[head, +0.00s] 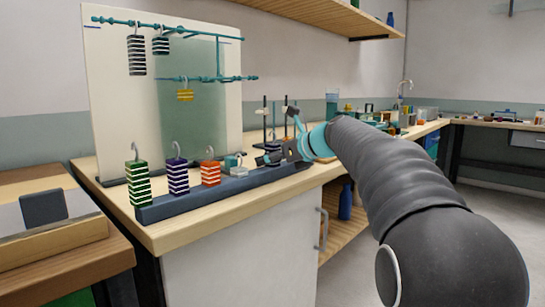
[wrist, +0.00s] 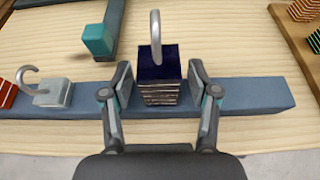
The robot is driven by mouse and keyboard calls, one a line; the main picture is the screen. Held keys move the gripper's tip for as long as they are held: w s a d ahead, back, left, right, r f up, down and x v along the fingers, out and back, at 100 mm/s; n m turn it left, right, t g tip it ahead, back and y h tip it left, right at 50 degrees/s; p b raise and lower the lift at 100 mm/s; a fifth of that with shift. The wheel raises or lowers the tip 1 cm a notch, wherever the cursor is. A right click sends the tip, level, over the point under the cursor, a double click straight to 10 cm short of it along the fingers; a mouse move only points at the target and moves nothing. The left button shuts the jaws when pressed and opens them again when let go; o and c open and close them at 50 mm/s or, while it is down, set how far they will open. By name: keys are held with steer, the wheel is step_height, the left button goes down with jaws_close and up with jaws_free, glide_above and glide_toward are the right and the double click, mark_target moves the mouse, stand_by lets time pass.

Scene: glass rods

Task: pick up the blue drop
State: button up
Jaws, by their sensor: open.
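A dark blue hooked block (wrist: 158,65), which I take as the blue drop, stands on the blue-grey rack (wrist: 252,95) near its right end. Its sides are banded with pale stripes and its grey hook points up. My gripper (wrist: 160,82) is open, with one finger on each side of this block. Small gaps seem to show, so I see no grip. In the head view my gripper (head: 294,148) is at the rack's right end and partly hides that block. Another striped block (head: 177,176), violet-blue and hooked, stands second from left on the rack.
A green block (head: 138,183), a red block (head: 210,172) and a small grey hooked block (wrist: 52,93) share the rack. A teal bar (wrist: 98,40) lies behind it. A panel (head: 110,100) with teal rails and hanging striped blocks stands at the back. A wooden tray edge (wrist: 295,38) is at upper right.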

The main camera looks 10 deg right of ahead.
mark_target(275, 144)
jaws_close()
steer(key=shift+r, duration=0.5)
steer(key=r, duration=0.1)
steer(key=r+p, duration=0.2)
steer(key=r, duration=0.1)
steer(key=shift+s+d, duration=0.15)
steer(key=shift+d, duration=0.15)
steer(key=s+d+r+p, duration=0.1)
steer(key=s+d+r, duration=0.5)
steer(key=d, duration=0.2)
steer(key=shift+s+d, duration=0.35)
steer(key=shift+s, duration=0.05)
